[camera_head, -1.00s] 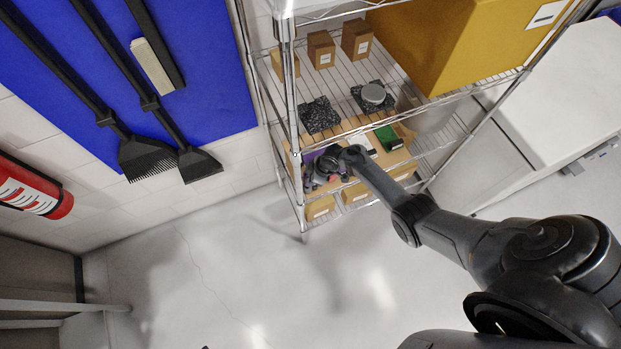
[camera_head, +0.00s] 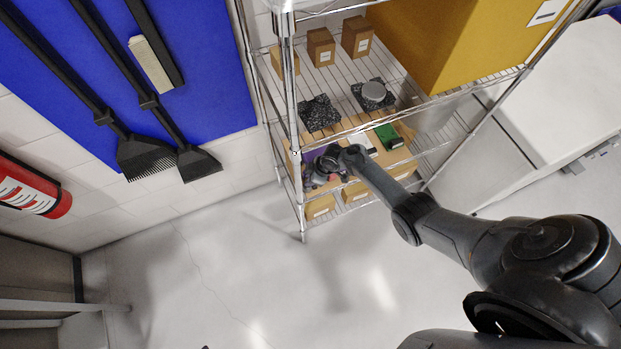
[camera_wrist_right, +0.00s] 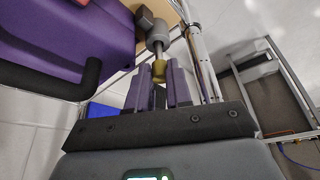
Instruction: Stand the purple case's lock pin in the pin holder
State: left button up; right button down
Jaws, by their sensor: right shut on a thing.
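The purple case (camera_wrist_right: 88,38) fills the upper left of the right wrist view, with a black handle (camera_wrist_right: 50,78). A small purple patch of the case (camera_head: 312,154) shows on the shelf in the head view. My right gripper (camera_wrist_right: 158,72) is shut on the lock pin's brass-coloured end (camera_wrist_right: 160,67), between the fingertips. A thin rod joins that end to a grey cylinder (camera_wrist_right: 157,36) beside the case; I cannot tell whether the pin is still seated there. In the head view my right gripper (camera_head: 318,176) is small and dark. I cannot make out the pin holder. My left gripper is not in view.
A wire rack with chrome posts (camera_head: 290,90) surrounds the work shelf. A green object (camera_head: 388,136) lies right of my right wrist. Cardboard boxes (camera_head: 320,207) sit on the shelf below. A rack post (camera_wrist_right: 200,60) stands close beside my fingers. The floor in front is clear.

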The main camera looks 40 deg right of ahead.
jog(key=shift+f+b, duration=0.9)
jog(key=shift+f, duration=0.15)
dwell(0.9)
jog(key=c, duration=1)
grip_release()
jog(key=shift+o, duration=0.2)
jog(key=shift+o, duration=0.9)
jog(key=shift+d, duration=0.1)
